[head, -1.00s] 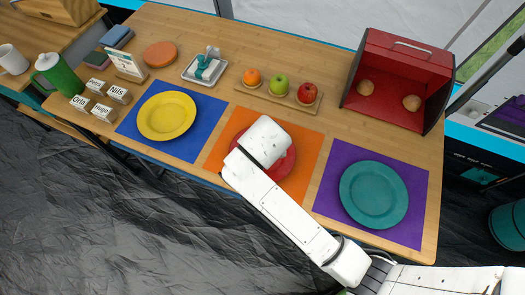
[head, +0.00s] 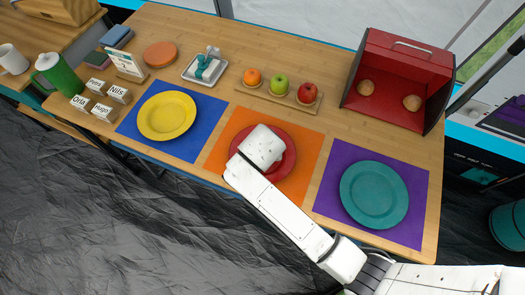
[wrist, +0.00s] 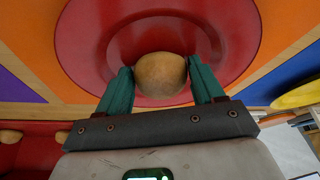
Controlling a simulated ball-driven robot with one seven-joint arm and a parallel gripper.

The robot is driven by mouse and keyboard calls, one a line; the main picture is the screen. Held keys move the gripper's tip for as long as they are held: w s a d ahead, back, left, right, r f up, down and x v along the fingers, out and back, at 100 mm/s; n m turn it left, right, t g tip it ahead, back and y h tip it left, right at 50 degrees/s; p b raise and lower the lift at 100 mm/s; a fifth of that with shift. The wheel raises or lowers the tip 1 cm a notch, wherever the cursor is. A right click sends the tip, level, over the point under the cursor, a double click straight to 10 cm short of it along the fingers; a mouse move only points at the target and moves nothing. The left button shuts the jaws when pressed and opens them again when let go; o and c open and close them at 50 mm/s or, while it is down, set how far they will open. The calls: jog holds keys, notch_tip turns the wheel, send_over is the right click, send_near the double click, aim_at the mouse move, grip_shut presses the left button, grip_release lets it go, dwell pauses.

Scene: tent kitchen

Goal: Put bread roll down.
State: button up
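A round brown bread roll (wrist: 160,75) sits between the two green fingers of my gripper (wrist: 160,88) in the wrist view, and both fingers appear to touch its sides. The roll is over the red plate (wrist: 95,40), within its rim. Whether the roll rests on the plate or hangs just above it, I cannot tell. In the head view the red plate (head: 287,160) lies on the orange mat (head: 313,148), partly covered by my arm. The roll and fingers are hidden there.
A yellow plate (head: 166,115) on a blue mat lies to the left, a teal plate (head: 374,195) on a purple mat to the right. A red bread box (head: 388,72) with two rolls stands behind. A wooden tray (head: 269,92) with three fruits is behind the orange mat.

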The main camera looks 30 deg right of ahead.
jog(key=o, duration=0.3)
jog(key=v, duration=1.2)
jog(key=s+d+f+n+g, duration=0.1)
jog(key=s+d+f+n, duration=0.1)
jog(key=s, duration=0.4)
jog(key=s+d+f+n+y, duration=0.1)
jog(key=s+d+f, duration=0.1)
jog(key=s+d, duration=0.2)
jog(key=s+d+f+n+g+p, duration=0.1)
jog(key=s+d+f+n, duration=0.1)
jog(key=s, duration=0.6)
jog(key=shift+d+f+n+g+y, duration=0.15)
jog(key=shift+d+f+y, duration=0.1)
jog(key=shift+d, duration=0.3)
jog(key=shift+d+f+n+g+y, duration=0.15)
jog(key=shift+d+f, duration=0.05)
jog(key=shift+d, duration=0.35)
jog(key=shift+s, duration=0.3)
